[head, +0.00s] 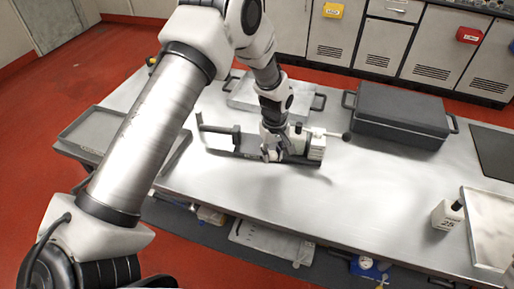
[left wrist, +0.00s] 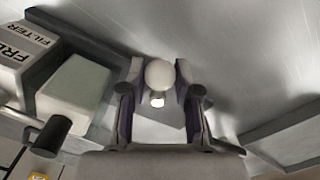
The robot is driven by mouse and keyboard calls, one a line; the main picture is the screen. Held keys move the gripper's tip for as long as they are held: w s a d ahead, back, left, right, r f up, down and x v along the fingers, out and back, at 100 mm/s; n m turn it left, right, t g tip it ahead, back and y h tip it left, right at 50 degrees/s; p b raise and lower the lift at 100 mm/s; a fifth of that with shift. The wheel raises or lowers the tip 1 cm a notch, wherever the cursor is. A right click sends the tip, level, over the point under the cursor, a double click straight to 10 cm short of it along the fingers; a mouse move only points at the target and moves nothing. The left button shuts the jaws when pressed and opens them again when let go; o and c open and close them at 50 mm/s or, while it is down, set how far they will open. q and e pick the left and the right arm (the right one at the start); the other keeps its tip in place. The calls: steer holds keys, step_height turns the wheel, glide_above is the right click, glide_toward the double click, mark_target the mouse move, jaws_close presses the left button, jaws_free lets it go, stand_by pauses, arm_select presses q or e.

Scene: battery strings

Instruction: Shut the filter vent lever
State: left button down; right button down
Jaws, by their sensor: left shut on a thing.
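The filter unit shows in the head view as a dark base (head: 225,152) on the steel table with a pale block (head: 316,147) at its right end. In the left wrist view its white housing (left wrist: 22,52) reads "FILTER", next to a pale greenish block (left wrist: 75,97). My left gripper (head: 271,157) points down at the unit. In the left wrist view my left gripper (left wrist: 158,92) has its fingers on both sides of a pale round knob (left wrist: 159,73), shut on it. The knob's stem and the lever's angle are hidden. My right gripper is out of view.
A rod with a dark knob (head: 346,137) sticks out right of the unit. A dark lidded case (head: 400,116) stands behind right, a grey tray (head: 88,133) lies left, and a white bottle (head: 447,214) stands at right. The table's front middle is clear.

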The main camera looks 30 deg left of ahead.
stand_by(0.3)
arm_select(q)
steer(key=shift+w+d+n, duration=0.2)
steer(key=shift+w+n, duration=0.1)
steer(key=shift+n, duration=0.2)
steer(key=c, duration=0.9)
jaws_free()
step_height(320, 180, up, 7)
steer(key=p, duration=0.6)
steer(key=shift+r, duration=0.1)
steer(key=shift+s, duration=0.1)
